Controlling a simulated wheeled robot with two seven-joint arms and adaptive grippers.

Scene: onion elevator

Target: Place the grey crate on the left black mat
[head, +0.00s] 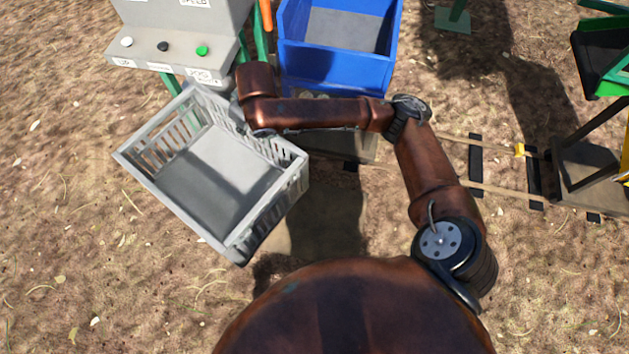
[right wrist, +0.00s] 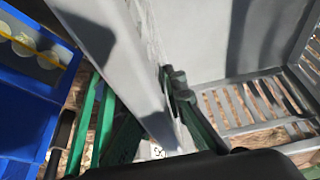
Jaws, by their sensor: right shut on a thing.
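The grey crate (head: 215,180) is at the left in the head view, empty and turned at an angle. Dark shadow on the ground to its right suggests it is held off the ground. My right gripper (head: 238,108) is at its far wall, partly hidden by my wrist. In the right wrist view, the gripper (right wrist: 160,115) is shut on the wall of the crate (right wrist: 215,45), with a finger on the crate's inner side. My left gripper is in neither view. I cannot tell which surface is the left black mat.
A grey control box (head: 180,35) with buttons stands beyond the crate. A blue bin (head: 335,65) is to its right, close behind my right forearm. Wooden rails with black crosspieces (head: 475,165) lie at right, beside a green-and-black structure (head: 600,60). Ground at far left is clear.

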